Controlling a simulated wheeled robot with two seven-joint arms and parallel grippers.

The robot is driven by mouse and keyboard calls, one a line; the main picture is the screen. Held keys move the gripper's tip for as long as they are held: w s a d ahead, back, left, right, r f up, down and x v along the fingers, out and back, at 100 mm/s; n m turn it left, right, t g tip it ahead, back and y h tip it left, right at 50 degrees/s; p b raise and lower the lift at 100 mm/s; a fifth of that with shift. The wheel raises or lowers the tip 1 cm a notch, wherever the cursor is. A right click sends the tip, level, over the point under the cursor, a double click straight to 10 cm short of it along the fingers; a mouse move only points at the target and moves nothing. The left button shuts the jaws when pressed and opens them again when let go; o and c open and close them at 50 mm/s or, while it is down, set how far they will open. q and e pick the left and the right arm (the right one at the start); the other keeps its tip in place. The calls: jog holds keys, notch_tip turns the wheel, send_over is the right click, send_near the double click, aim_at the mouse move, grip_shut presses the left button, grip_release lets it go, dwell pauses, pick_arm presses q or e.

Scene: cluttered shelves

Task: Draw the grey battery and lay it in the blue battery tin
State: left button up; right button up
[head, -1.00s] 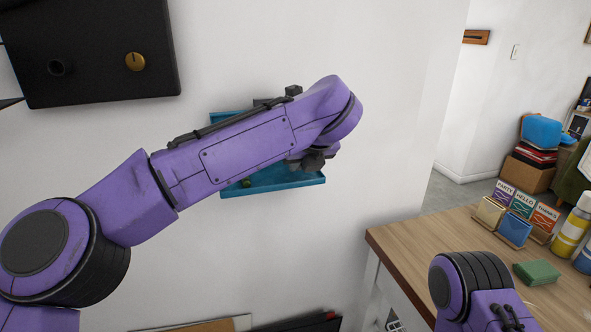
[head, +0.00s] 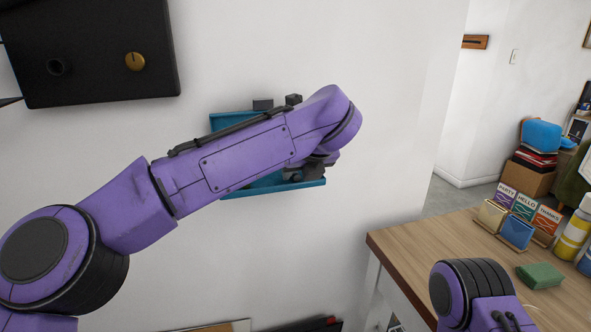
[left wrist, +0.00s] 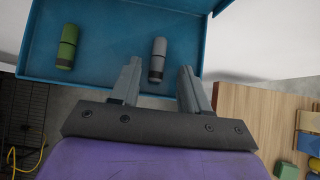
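The grey battery (left wrist: 158,60) lies in a blue wall-mounted tray (head: 305,184), with a green battery (left wrist: 67,47) to its left in the left wrist view. My left gripper (left wrist: 160,66) is open, and its two fingers appear on either side of the grey battery's lower end. I cannot tell whether they touch it. In the head view my left arm covers most of the tray and hides both batteries. My right arm shows at the lower right, but its gripper is out of view.
A black wall panel (head: 90,50) hangs at upper left. The white wall between tray and table is clear.

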pick_arm(q)
jog(key=v, duration=1)
jog(key=shift+s+r+b, duration=0.15)
jog(key=shift+r+b, duration=0.1)
jog(key=shift+b, duration=0.1)
